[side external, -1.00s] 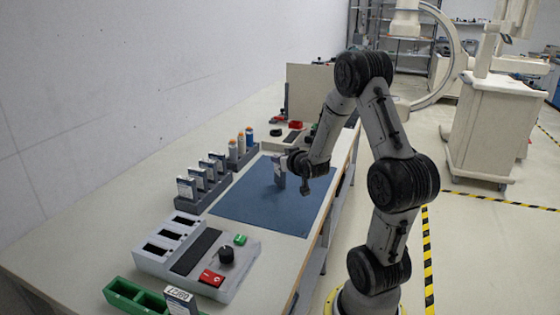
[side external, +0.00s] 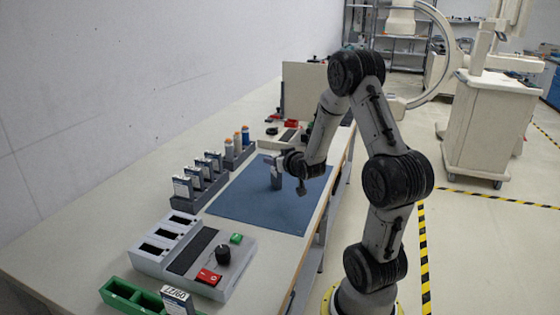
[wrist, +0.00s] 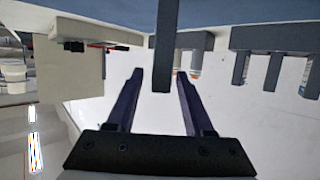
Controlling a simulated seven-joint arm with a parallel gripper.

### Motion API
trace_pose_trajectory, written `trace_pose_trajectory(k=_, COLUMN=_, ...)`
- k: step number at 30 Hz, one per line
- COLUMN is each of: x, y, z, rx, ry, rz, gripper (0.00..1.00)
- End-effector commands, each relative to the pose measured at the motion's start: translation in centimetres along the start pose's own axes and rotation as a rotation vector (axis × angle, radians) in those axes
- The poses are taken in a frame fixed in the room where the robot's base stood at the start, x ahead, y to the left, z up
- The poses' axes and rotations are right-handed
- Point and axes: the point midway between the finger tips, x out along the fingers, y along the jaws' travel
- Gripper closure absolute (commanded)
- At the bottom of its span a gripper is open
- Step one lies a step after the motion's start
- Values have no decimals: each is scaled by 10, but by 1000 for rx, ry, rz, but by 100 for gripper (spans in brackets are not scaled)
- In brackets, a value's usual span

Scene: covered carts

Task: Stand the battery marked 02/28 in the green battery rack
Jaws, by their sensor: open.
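A dark grey battery (side external: 277,180) stands upright on the blue mat (side external: 250,209); no marking on it can be read. My gripper (side external: 273,161) is beside its upper part, level and pointing left. In the wrist view, my gripper (wrist: 159,74) is open, and a dark upright block (wrist: 166,45), apparently this battery, shows between the fingers with a gap on each side. The green battery rack (side external: 119,291) is at the lower left. A battery (side external: 177,300) with a pale label stands at its right end, its text too small to read surely. Other slots look empty.
A grey charger (side external: 190,255) with empty bays, a black knob and red and green buttons lies between rack and mat. A dark rack (side external: 201,192) of several labelled batteries and a holder (side external: 239,156) with orange-topped and blue cylinders line the mat's left side. An upright panel (side external: 303,92) stands behind.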

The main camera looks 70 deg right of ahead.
Motion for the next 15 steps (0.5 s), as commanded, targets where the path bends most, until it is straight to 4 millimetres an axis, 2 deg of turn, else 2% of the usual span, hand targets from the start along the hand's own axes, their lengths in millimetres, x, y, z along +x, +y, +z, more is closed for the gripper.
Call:
trace_pose_trajectory(k=5, x=-17, y=0, z=-2, rx=0, ry=3, rz=0, gripper=48)
trace_pose_trajectory(k=15, x=-78, y=0, z=-2, rx=-1, ry=4, rz=1, gripper=48)
